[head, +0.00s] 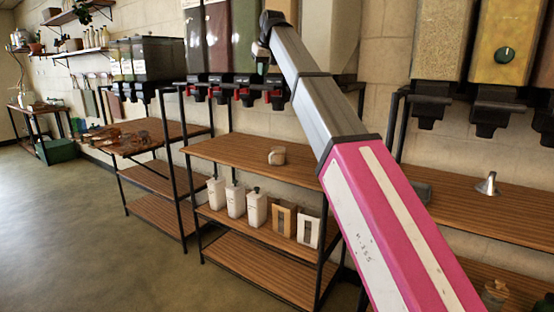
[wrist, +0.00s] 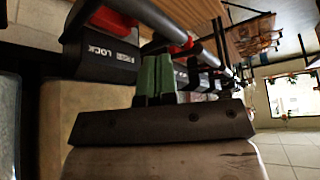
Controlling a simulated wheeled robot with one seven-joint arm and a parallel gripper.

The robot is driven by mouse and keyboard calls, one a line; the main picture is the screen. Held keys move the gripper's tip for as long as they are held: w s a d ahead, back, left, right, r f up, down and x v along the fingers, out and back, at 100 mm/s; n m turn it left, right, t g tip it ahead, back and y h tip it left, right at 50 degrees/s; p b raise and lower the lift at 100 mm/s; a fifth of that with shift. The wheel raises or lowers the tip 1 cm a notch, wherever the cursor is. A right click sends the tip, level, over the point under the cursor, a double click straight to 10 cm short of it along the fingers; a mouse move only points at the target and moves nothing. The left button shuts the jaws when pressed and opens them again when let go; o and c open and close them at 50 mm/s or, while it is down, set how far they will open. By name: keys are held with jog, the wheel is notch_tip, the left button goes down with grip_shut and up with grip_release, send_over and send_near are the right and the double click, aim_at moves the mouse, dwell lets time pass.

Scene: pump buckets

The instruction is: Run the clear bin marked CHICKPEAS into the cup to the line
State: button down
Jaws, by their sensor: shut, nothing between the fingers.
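My gripper (head: 262,56) is high in front of the middle row of wall dispensers, beside their black spouts. In the wrist view its green fingers (wrist: 155,78) are together and empty, near black dispenser parts with red pieces. A black spout body marked LOCK (wrist: 105,53) is close by on the left. No CHICKPEAS label is readable, so I cannot tell which bin it is. A pale bin (head: 300,40) is partly behind my arm. A small beige-brown vessel (head: 277,156), possibly the cup, stands on the middle rack's top shelf. Its fill line cannot be seen.
Dark bins (head: 218,35) hang left of the pale one; grain-filled bins (head: 445,40) hang at right. White pump bottles (head: 235,200) stand on the lower shelf. A metal object (head: 488,184) sits on the right shelf. The wooden top (head: 225,150) has free room.

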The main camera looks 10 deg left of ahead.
notch_tip(320, 180, up, 5)
jog(key=shift+f, duration=0.1)
dwell(0.4)
jog(key=shift+s, duration=0.1)
